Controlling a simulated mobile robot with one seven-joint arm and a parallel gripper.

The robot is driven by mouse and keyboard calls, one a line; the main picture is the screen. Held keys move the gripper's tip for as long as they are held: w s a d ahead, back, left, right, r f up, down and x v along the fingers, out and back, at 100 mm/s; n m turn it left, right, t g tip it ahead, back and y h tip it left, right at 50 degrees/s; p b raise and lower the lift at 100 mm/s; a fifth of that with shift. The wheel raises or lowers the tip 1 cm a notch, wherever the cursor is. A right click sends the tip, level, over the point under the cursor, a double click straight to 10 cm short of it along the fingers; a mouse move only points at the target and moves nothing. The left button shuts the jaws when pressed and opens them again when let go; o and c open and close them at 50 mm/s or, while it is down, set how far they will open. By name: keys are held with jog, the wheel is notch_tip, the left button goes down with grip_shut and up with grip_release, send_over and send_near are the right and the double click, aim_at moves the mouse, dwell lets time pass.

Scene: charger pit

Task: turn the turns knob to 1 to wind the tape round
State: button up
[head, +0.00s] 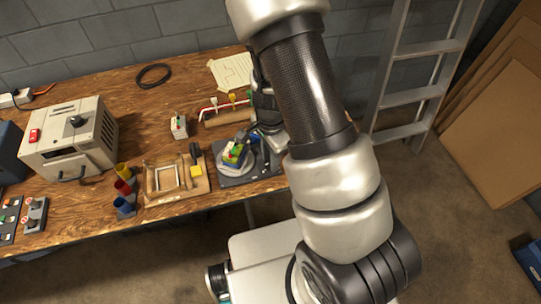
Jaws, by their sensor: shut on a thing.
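A dark board (226,181) near the front right of the bench bears a pale round plate (222,168). A green and yellow block (234,154) sits on the plate. My gripper (262,133) is at the right side of this board, close to the block and partly hidden behind my arm. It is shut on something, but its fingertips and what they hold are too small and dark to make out. I cannot pick out the turns knob or read its setting. No tape clearly shows on the block.
Left of the board are a wooden frame (150,197), coloured cups (123,188), a small pale box (179,127) and a beige machine (68,150). A brown roll and red bar (226,116) lie behind. A ladder (411,97) stands right of my arm.

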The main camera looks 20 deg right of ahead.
jog(key=shift+m, duration=0.4)
jog(key=o, duration=1.1)
jog(key=shift+c, duration=0.2)
notch_tip(320, 180, up, 18)
jog(key=p, duration=0.5)
jog(key=shift+f, duration=0.25)
jog(key=shift+p, duration=0.3)
jog(key=s+r+n+t+p, duration=0.2)
jog(key=s+r+n, duration=0.2)
jog(key=r, duration=0.5)
jog(key=s+r+n+t+p, duration=0.1)
jog(key=s+r+n, duration=0.3)
jog(key=r, duration=0.6)
jog(key=s+r+n+t+p, duration=0.2)
jog(key=s+r+n+p, duration=0.1)
jog(key=r+n, duration=0.4)
notch_tip(320, 180, up, 3)
jog(key=shift+s+a+r+n+t, duration=0.1)
jog(key=shift+s+a+n+t, duration=0.25)
jog(key=shift+s, duration=0.45)
